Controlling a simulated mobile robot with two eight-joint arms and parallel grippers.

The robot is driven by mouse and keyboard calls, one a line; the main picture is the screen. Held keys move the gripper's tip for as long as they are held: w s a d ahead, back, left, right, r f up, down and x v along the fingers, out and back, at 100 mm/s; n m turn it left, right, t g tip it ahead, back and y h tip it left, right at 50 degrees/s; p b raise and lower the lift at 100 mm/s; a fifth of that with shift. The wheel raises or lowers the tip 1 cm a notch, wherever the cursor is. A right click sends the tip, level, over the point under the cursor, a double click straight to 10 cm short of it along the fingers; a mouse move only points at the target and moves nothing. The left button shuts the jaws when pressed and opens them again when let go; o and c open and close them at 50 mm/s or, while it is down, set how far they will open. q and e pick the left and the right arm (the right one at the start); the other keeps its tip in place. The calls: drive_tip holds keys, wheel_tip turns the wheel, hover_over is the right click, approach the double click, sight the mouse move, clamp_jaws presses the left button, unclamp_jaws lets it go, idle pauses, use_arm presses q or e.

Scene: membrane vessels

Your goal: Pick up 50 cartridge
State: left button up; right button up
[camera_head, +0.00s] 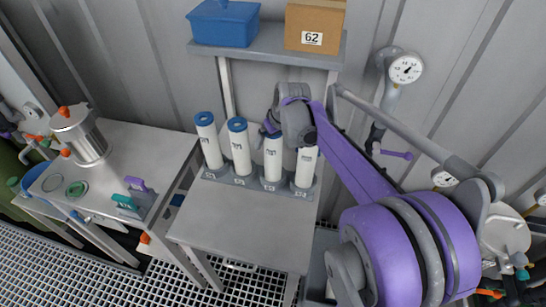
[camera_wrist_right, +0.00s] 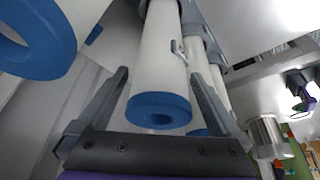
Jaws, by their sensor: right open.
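Several white cartridges with blue ring ends stand upright in a row in a grey rack (camera_head: 256,184) on the table. From the left are the first (camera_head: 209,142), the second (camera_head: 240,150), the third (camera_head: 273,160) and the rightmost (camera_head: 305,168), whose top is hidden by my right arm. Their labels are too small to read, so I cannot tell which is 50. My right gripper (camera_head: 268,130) is open at the top of the third. In the right wrist view its fingers (camera_wrist_right: 158,73) lie either side of a cartridge (camera_wrist_right: 160,60), with no clear contact. My left gripper is out of view.
A shelf behind holds a blue bin (camera_head: 222,25) and a box marked 62 (camera_head: 314,27). A gauge (camera_head: 406,68) and pipes are on the right wall. A left table carries a steel vessel (camera_head: 82,135). The table front (camera_head: 240,225) is clear.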

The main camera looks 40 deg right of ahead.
drive_tip(key=shift+x, duration=0.9)
drive_tip(key=shift+r, duration=0.1)
clamp_jaws()
